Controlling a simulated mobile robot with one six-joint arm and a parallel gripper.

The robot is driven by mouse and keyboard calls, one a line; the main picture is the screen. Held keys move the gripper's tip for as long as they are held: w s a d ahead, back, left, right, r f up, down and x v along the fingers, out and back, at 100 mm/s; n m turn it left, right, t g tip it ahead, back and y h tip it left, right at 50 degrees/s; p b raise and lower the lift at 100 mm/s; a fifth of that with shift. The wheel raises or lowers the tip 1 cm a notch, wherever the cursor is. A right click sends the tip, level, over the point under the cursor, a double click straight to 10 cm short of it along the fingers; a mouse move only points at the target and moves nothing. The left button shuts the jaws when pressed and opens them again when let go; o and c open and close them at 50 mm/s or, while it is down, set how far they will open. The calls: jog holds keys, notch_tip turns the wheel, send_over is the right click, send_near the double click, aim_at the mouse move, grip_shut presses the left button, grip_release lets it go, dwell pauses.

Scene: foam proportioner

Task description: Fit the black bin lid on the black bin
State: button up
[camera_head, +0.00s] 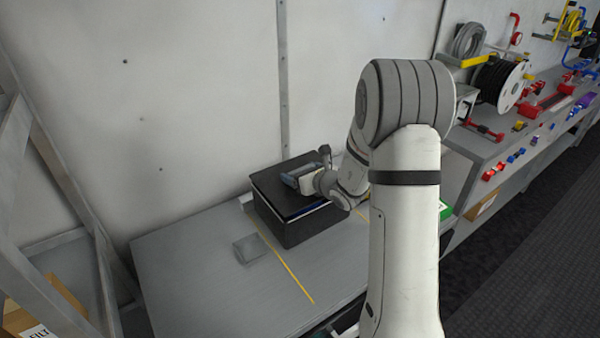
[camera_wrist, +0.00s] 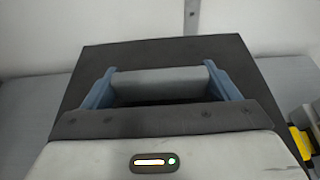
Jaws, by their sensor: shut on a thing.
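The black bin (camera_head: 295,232) stands on the grey bench against the wall. The black bin lid (camera_head: 272,182) is over its top, and it also shows in the wrist view (camera_wrist: 160,52) as a dark plate. A thin pale-blue strip shows between lid and bin at the front right, so the lid does not look flush there. My gripper (camera_head: 305,179) is over the lid. In the wrist view, its blue fingers (camera_wrist: 160,88) are shut on the lid's grey handle (camera_wrist: 160,78). The bin's far sides are hidden.
A small grey block (camera_head: 249,248) lies on the bench (camera_head: 195,285) left of the bin, near a yellow line (camera_head: 285,275). The bench's left part is clear. Cable reels (camera_head: 497,82) and tools stand on the bench at right. A grey frame (camera_head: 45,150) stands at left.

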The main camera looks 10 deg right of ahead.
jog(key=shift+f+b, duration=0.35)
jog(key=shift+b, duration=0.1)
jog(key=shift+f+b, duration=0.3)
jog(key=shift+b, duration=0.2)
jog(key=o, duration=1)
jog(key=shift+c, duration=0.2)
